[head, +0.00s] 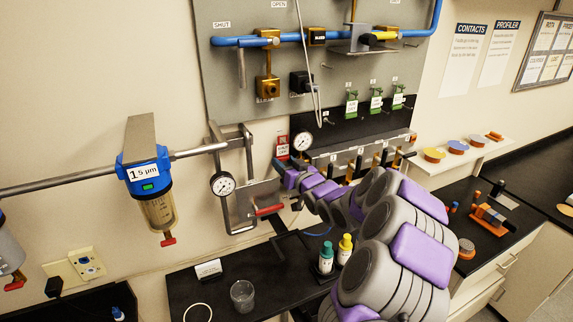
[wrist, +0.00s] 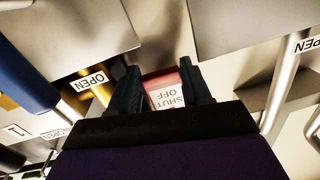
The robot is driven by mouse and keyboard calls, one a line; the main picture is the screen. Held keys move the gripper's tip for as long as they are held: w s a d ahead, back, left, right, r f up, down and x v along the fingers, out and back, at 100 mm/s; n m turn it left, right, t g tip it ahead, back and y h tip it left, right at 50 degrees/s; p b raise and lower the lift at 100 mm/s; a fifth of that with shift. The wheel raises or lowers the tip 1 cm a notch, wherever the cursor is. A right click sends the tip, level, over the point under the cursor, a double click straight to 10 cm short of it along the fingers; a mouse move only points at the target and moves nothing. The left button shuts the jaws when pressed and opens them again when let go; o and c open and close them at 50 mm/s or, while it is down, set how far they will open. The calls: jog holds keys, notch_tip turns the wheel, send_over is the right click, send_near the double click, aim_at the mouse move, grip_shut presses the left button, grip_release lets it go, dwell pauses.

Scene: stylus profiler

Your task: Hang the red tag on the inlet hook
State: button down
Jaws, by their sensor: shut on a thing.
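The red tag (head: 282,140), with a white label, is at the end of my arm in front of the lower left of the grey panel in the head view. In the wrist view the tag (wrist: 166,91) sits between the two dark fingers, its label reading "SHUT OFF" upside down. My gripper (wrist: 168,78) is shut on it; in the head view the gripper (head: 280,163) is small and partly hidden by my arm. A small peg or hook (head: 327,66) shows on the grey panel, up and right of the tag. I cannot tell which hook is the inlet one.
Close to the tag are a pressure gauge (head: 302,141) on the right and a pipe frame with another gauge (head: 222,184) on the left. A blue pipe (head: 290,38) and a hanging grey cable (head: 305,60) are above. Bottles (head: 326,258) and a beaker (head: 243,295) stand on the black counter below.

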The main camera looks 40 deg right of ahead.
jog(key=shift+f, duration=0.45)
dwell(0.5)
jog(key=c, duration=0.7)
grip_release()
jog(key=shift+o, duration=1.4)
jog(key=shift+a, duration=0.2)
jog(key=shift+a+r, duration=0.1)
jog(key=shift+d, duration=0.2)
jog(key=shift+c, duration=0.3)
jog(key=s+a+b, duration=0.1)
jog(key=s+b, duration=0.1)
jog(key=s, duration=0.6)
